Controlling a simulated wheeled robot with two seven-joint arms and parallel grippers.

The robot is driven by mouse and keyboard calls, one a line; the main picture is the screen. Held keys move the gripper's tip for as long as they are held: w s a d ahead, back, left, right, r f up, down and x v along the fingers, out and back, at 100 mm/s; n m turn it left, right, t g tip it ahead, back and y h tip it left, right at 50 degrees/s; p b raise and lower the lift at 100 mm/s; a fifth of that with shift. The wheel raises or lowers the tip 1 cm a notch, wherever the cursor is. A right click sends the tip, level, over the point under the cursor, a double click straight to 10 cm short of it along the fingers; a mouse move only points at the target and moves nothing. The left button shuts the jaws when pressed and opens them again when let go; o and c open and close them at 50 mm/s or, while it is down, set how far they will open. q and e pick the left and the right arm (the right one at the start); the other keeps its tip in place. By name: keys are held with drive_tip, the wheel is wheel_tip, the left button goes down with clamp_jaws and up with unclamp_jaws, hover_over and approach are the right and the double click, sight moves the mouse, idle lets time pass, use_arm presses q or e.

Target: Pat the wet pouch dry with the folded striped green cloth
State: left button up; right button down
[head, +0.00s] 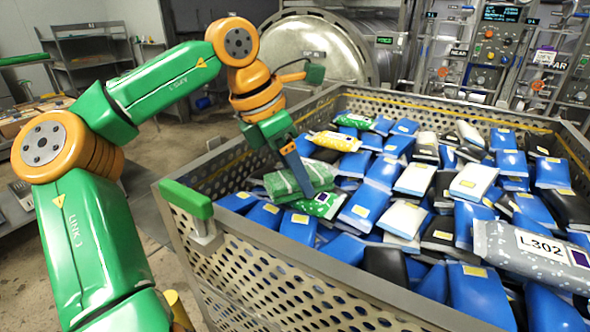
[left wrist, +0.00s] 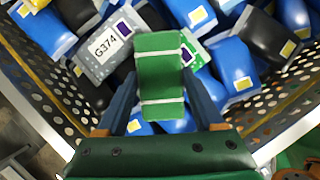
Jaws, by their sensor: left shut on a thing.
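The folded green cloth with pale stripes (head: 300,178) is gripped by my left gripper (head: 296,168), just above the pouches near the left side of the crate. In the left wrist view the cloth (left wrist: 160,72) sits between the two blue fingers. A grey pouch marked L302 (head: 530,243), with pale droplet-like specks, lies on the heap at the right, far from the cloth. A grey pouch marked G374 (left wrist: 103,45) lies near the cloth in the left wrist view. I cannot tell for sure which pouch is wet. My right gripper is out of view.
The perforated metal crate (head: 280,270) is full of blue, black and white pouches. A green pouch (head: 321,204) lies close beside the cloth. A green block (head: 186,199) sits on the crate's near-left corner. Behind stand a round autoclave door (head: 318,52) and control panels (head: 490,45).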

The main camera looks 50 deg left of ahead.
use_arm(q)
drive_tip(key=shift+f, duration=0.1)
wheel_tip(320, 180, up, 6)
drive_tip(key=p, duration=0.5)
drive_tip(key=shift+f+p, duration=0.2)
drive_tip(key=shift+p, duration=0.1)
drive_tip(key=shift+a+r+b, duration=0.1)
drive_tip(key=shift+b, duration=0.25)
drive_tip(key=shift+r, duration=0.65)
